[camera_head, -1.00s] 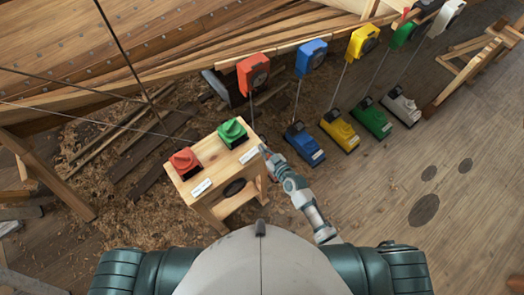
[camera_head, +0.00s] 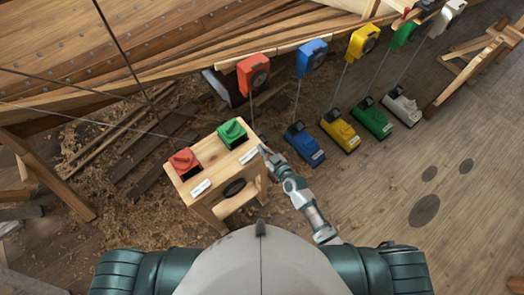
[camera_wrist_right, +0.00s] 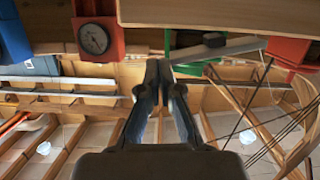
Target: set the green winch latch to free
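The green latch block (camera_head: 232,132) sits on the right part of the wooden stand (camera_head: 212,172), with a raised green handle on top. In the right wrist view, which looks upside down, the green block (camera_wrist_right: 190,60) shows just past the fingertips with a grey bar across it. My right gripper (camera_head: 264,150) is at the stand's right edge, right of the green block and apart from it. In the wrist view its fingers (camera_wrist_right: 158,66) lie together with nothing seen between them. My left gripper is not in view. The latch's setting cannot be read.
A red block (camera_head: 184,162) shares the stand, and white labels (camera_head: 200,187) lie in front. Red (camera_head: 253,74), blue, yellow, green (camera_head: 402,36) and white units hang behind. Coloured floor boxes (camera_head: 304,143) stand to the right. Open floor (camera_head: 390,200) lies right of my arm.

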